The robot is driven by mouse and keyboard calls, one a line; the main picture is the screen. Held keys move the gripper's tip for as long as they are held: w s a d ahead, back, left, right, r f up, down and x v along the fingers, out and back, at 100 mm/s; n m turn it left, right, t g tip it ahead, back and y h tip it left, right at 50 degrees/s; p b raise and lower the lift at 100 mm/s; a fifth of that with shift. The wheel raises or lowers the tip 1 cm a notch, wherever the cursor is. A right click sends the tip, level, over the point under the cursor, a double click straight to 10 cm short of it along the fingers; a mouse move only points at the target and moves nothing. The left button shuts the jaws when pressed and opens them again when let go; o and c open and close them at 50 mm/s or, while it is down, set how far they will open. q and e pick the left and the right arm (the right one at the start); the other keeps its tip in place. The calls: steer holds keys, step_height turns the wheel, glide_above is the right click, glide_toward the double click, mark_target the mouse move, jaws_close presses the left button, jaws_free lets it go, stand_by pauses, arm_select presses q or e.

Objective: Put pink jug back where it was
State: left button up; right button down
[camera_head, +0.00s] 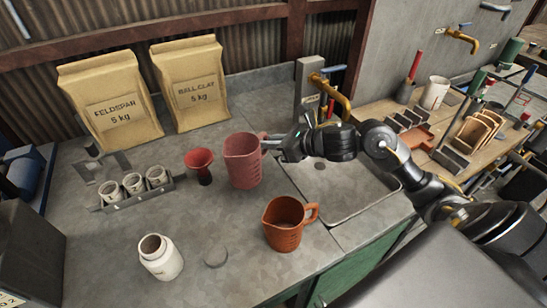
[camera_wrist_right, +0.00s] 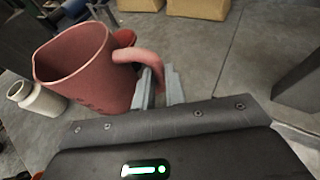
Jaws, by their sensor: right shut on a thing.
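The pink jug (camera_head: 243,160) is upright at the middle of the grey counter, between a red funnel-like cup and the sink. My right gripper (camera_head: 275,142) reaches in from the right and is shut on the jug's handle. In the right wrist view the pink jug (camera_wrist_right: 78,68) fills the upper left, and the fingers of my right gripper (camera_wrist_right: 158,88) are at its handle. I cannot tell whether the jug's base touches the counter. My left gripper is not in view.
The red cup (camera_head: 200,165) is just left of the pink jug. Two bags (camera_head: 190,84) stand behind.

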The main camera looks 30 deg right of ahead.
steer(key=w+d+f, duration=0.1)
steer(key=f, duration=0.1)
steer(key=w+d+f+p, duration=0.1)
steer(key=f, duration=0.2)
steer(key=d+f+p, duration=0.1)
steer(key=f, duration=0.1)
steer(key=shift+w+f, duration=0.35)
steer(key=shift+w, duration=0.05)
steer(key=shift+f, duration=0.35)
steer(key=shift+a, duration=0.1)
steer(key=shift+f+b, duration=0.25)
steer(key=shift+b, duration=0.15)
steer(key=c, duration=1.5)
jaws_free()
steer(key=shift+r, duration=0.1)
steer(key=shift+o, duration=0.2)
